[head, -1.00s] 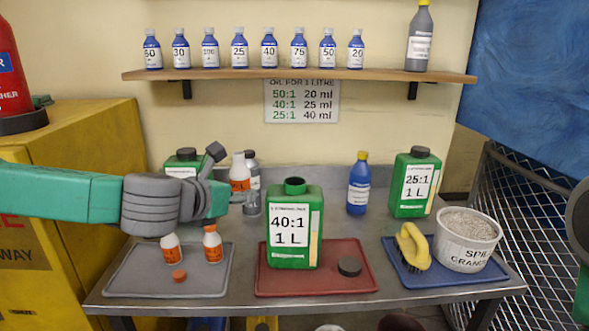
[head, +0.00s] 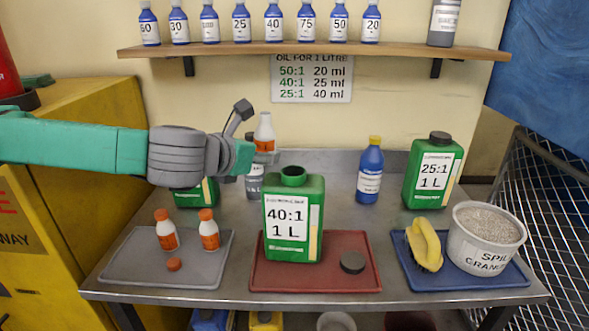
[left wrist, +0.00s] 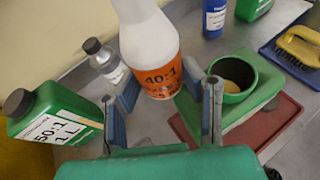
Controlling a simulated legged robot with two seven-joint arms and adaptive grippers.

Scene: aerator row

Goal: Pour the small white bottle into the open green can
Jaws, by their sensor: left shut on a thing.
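The small white bottle (head: 264,132) has an orange label, which reads 40:1 in the left wrist view (left wrist: 158,62). My left gripper (head: 262,155) is shut on it and holds it roughly upright, above the table. The open green can (head: 293,218), labelled 40:1 1 L, stands on the red tray (head: 318,280). Its round dark mouth shows in the left wrist view (left wrist: 232,76), to the right of the bottle. The bottle is above and to the left of that mouth, apart from it. My right gripper is not in view.
Two orange-labelled bottles (head: 209,232) and a loose orange cap (head: 174,264) are on the grey tray (head: 130,272). A black cap (head: 352,262) lies beside the can. A grey bottle (head: 252,185) and another green can (head: 190,196) stand behind. A blue bottle (head: 370,172) is to the right.

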